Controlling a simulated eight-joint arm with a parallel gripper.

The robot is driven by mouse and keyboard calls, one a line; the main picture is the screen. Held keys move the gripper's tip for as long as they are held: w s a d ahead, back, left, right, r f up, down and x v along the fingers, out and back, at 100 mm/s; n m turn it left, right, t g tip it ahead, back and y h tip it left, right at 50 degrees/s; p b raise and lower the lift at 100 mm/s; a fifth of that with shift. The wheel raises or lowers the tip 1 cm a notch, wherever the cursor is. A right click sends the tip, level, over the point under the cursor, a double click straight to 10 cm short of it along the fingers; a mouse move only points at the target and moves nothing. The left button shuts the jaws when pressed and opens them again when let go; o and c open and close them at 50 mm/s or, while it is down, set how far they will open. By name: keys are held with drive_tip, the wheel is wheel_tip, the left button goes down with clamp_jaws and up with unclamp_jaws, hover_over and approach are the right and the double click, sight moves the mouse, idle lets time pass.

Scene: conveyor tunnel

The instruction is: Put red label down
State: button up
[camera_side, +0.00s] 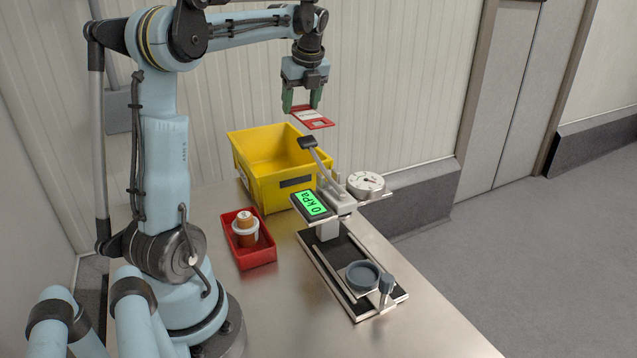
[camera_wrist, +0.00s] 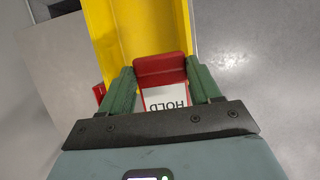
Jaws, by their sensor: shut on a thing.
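My gripper (camera_side: 301,104) has green fingers and is shut on the red label (camera_side: 312,118), a flat red-edged card with a white panel. It holds the label in the air, above and near the right rim of the yellow bin (camera_side: 262,178). In the wrist view the label (camera_wrist: 160,68) sits between the two green fingers, and the word HOLD shows upside down on its white part. The yellow bin (camera_wrist: 133,32) lies below and beyond the label there. The part of the label nearest the gripper is hidden.
A red tray (camera_side: 262,255) with an orange and white container (camera_side: 245,230) stands in front of the bin. A test stand with a green display (camera_side: 314,204), a dial (camera_side: 365,184) and a grey cup (camera_side: 362,275) stands to the right. The front of the steel table (camera_side: 400,335) is clear.

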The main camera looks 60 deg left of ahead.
drive_tip(key=s+a, duration=0.4)
drive_tip(key=a, duration=0.4)
drive_tip(key=f, duration=2.2)
drive_tip(key=shift+a, duration=0.25)
drive_tip(key=shift+f, duration=0.15)
drive_tip(key=o, duration=1.5)
drive_tip(key=v, duration=1.2)
